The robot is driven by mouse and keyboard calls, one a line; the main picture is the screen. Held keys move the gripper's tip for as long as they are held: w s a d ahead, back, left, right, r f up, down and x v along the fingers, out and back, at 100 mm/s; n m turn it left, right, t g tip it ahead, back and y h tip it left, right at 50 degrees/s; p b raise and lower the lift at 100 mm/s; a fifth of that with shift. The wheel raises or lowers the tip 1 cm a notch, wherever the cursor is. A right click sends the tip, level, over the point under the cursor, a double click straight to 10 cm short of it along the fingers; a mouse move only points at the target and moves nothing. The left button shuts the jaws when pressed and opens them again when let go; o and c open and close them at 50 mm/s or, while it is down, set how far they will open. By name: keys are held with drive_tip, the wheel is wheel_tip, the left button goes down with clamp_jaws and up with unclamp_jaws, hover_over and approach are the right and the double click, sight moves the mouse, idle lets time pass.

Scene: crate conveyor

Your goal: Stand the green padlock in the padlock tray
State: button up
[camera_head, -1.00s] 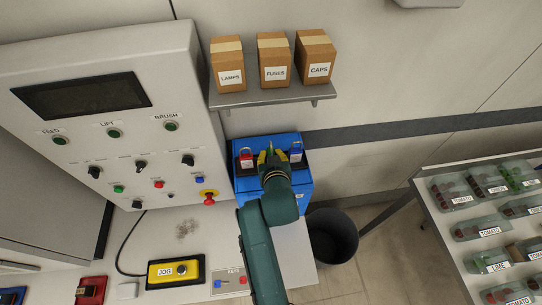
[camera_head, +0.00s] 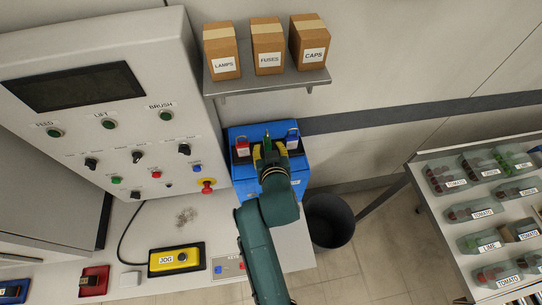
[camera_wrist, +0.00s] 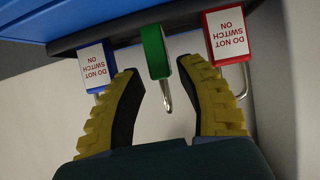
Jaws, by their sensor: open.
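The green padlock (camera_head: 267,143) stands between a red padlock (camera_head: 243,149) and a blue padlock (camera_head: 293,138) at the dark padlock tray on the blue box. In the wrist view, the green padlock (camera_wrist: 154,50) shows its narrow side, with its shackle toward me. Its body meets the dark tray edge (camera_wrist: 120,32); I cannot tell how deep it sits. My gripper (camera_head: 268,151) is open. In the wrist view its yellow-padded fingers (camera_wrist: 160,75) lie either side of the shackle, with gaps and no visible contact.
The blue padlock (camera_wrist: 97,68) and red padlock (camera_wrist: 227,38) flank my fingers closely. Behind the blue box (camera_head: 304,172) is a wall, with a shelf (camera_head: 265,82) of cartons above. A control panel (camera_head: 100,100) stands left, a dark bin (camera_head: 330,222) right.

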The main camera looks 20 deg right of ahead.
drive_tip(key=v, duration=0.8)
drive_tip(key=a+r+n+t+y, duration=0.1)
drive_tip(key=a+r+t, duration=0.15)
drive_tip(key=r, duration=0.95)
drive_tip(key=a+r+t, duration=0.2)
drive_tip(key=r+t, duration=0.2)
drive_tip(key=r, duration=0.7)
drive_tip(key=s+a+r+n+t+y, duration=0.1)
drive_tip(key=s+r+t, duration=0.1)
drive_tip(key=r, duration=0.4)
drive_tip(key=s+a+r+n+t+y, duration=0.1)
drive_tip(key=s+a+r+t, duration=0.1)
drive_tip(key=s+r, duration=0.2)
wheel_tip(320, 180, up, 3)
drive_tip(key=shift+r, duration=0.1)
wheel_tip(320, 180, up, 20)
drive_tip(key=p, duration=2)
drive_tip(key=shift+p, duration=0.4)
drive_tip(key=shift+o, duration=0.4)
drive_tip(key=shift+r, duration=0.1)
